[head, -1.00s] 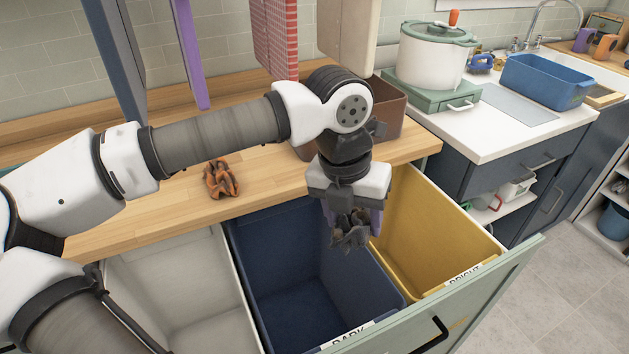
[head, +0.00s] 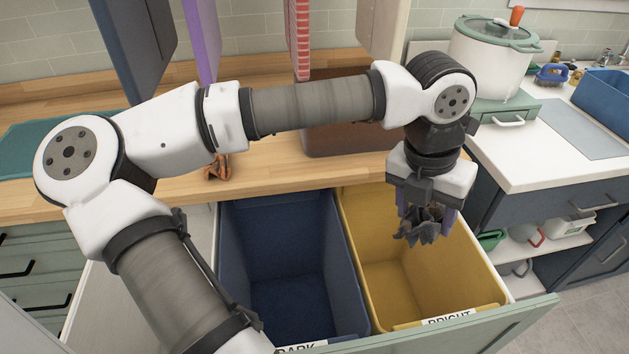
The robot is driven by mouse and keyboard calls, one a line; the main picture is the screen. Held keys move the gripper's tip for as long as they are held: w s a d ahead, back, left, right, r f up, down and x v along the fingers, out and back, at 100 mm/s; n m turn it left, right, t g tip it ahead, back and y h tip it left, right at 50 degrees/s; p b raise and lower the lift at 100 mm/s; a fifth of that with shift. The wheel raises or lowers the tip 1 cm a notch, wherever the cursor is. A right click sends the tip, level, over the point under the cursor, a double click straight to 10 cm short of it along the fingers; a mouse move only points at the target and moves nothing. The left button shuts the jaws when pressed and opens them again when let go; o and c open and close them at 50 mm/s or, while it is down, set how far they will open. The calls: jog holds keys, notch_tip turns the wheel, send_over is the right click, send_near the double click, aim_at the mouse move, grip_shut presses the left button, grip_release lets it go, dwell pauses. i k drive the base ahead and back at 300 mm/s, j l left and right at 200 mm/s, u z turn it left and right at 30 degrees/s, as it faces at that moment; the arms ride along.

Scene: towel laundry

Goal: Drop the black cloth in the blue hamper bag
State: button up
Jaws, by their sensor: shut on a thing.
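The black cloth (head: 421,226) is a crumpled dark bundle pinched between the fingers of my gripper (head: 428,212). My gripper points down and is shut on it, above the right part of the yellow bin. The blue hamper bag (head: 286,255), labelled DARK on its front rim, stands open to the left of the gripper. The part of its inside that I see looks empty. My arm hides part of its front left.
The yellow BRIGHT bin (head: 385,262) is right of the blue one, and a pale bin (head: 200,240) is left, mostly behind my arm. An orange-brown cloth (head: 217,168) lies on the wooden counter (head: 285,160). A brown box (head: 345,130) and hanging towels stand behind.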

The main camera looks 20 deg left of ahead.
aim_at(297, 330)
jog(key=i+l, duration=0.15)
jog(key=l, duration=0.2)
jog(key=i+l, duration=0.2)
jog(key=l, duration=0.15)
jog(key=l+u, duration=0.15)
jog(key=u, duration=0.2)
jog(key=l+u, duration=0.15)
jog(key=u, duration=1)
jog(key=i+l, duration=0.05)
